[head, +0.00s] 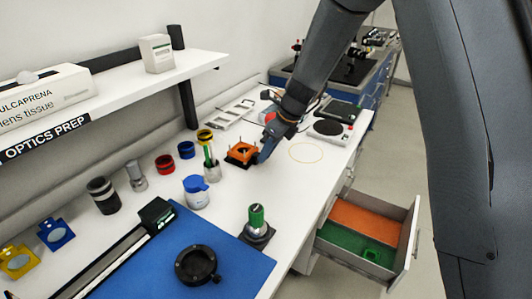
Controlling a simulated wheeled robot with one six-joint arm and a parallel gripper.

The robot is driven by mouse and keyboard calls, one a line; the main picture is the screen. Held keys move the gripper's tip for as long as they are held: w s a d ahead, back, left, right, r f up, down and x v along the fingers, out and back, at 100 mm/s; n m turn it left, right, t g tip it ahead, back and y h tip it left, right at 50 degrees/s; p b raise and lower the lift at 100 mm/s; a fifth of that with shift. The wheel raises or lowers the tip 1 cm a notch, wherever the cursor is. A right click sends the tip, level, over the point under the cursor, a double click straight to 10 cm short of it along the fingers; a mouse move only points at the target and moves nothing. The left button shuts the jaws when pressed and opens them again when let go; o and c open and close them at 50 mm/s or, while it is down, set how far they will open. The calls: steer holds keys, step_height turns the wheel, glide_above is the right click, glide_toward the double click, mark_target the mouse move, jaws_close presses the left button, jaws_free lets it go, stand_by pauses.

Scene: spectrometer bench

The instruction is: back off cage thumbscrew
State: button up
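A small orange cage-like part (241,154) with dark upright posts stands on the white bench, a little above the middle of the picture. My gripper (262,157) reaches down from the upper right and is at the right side of this orange part. I cannot tell whether it touches the part. The fingertips are too small and partly hidden, so I cannot tell whether they are open or shut. No thumbscrew can be made out at this size; my gripper may cover it.
A cup with green-handled tools (212,172) and a white jar with blue lid (197,192) stand nearby at left. A green-topped post (257,216) stands in front by the blue mat (222,240). An open drawer (368,232) juts out right. A shelf (120,92) overhangs left.

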jaws_close()
steer(key=shift+s, duration=0.1)
steer(key=shift+s+a+n+t+h+p, duration=0.2)
steer(key=shift+t+h+p, duration=0.15)
steer(key=shift+t, duration=0.25)
steer(key=shift+s+a+n+t+h+p, duration=0.15)
steer(key=shift+t+h+p, duration=0.15)
steer(key=shift+t, duration=0.3)
steer(key=shift+s+a+f+n+t+h+b, duration=0.1)
steer(key=shift+f+n+t+h+b, duration=0.05)
steer(key=shift+t+h+b, duration=0.3)
steer(key=shift+s+f+n+t+h+b, duration=0.1)
steer(key=shift+t+b, duration=0.15)
steer(key=shift+t, duration=0.3)
steer(key=t+b, duration=0.1)
steer(key=t+h+b, duration=0.1)
steer(key=b, duration=0.1)
steer(key=n+t+b, duration=0.1)
steer(key=b, duration=0.1)
steer(key=shift+s+a+f+t+h, duration=0.2)
steer(key=shift+s+f+t+h, duration=0.1)
steer(key=shift+s+f, duration=0.1)
steer(key=t+h+b, duration=0.1)
steer(key=b, duration=0.2)
steer(key=shift+s+a+t, duration=0.1)
steer(key=shift+t, duration=0.3)
steer(key=shift+t+b, duration=0.3)
